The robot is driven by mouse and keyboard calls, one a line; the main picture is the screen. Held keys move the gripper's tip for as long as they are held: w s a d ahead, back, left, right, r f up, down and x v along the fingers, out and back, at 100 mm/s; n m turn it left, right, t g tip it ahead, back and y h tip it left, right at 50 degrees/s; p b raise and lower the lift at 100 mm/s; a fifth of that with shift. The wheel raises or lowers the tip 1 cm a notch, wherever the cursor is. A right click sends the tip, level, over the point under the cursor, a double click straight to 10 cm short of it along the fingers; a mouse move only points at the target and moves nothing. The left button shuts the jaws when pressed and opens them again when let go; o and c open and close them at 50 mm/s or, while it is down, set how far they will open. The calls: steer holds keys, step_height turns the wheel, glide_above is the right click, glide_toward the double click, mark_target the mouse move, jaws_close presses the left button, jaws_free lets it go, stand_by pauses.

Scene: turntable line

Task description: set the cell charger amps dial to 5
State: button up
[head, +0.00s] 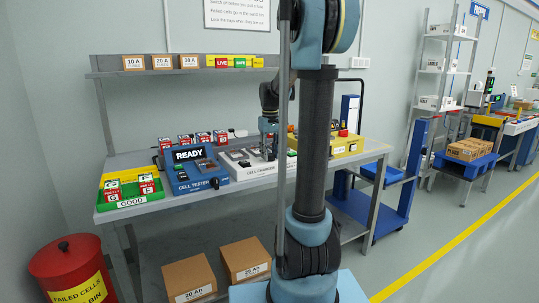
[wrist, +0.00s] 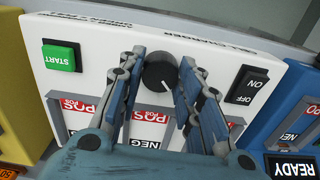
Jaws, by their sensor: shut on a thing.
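The white cell charger (head: 240,162) stands on the workbench in the head view, partly behind my arm. In the wrist view its panel (wrist: 95,30) fills the middle and looks upside down. The black amps dial (wrist: 158,76) sits between my fingertips, with a light pointer mark on its edge. My gripper (wrist: 160,66) is shut on the dial, one finger on each side. The dial's scale numbers are not readable; the fingers cover part of the panel around it. In the head view my gripper (head: 268,128) is over the charger, its fingertips hard to make out.
The charger has a green START button (wrist: 59,58) and a black ON/OFF switch (wrist: 247,86). The blue cell tester (head: 196,186), showing READY, stands left of it. A green GOOD tray (head: 131,203) is at the bench's left; a yellow bin (head: 345,147) is right.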

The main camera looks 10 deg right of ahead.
steer(key=shift+w+n, duration=0.2)
steer(key=shift+n, duration=1.5)
steer(key=o, duration=1.1)
steer(key=shift+s, duration=0.1)
step_height(320, 180, up, 12)
steer(key=shift+f, duration=0.1)
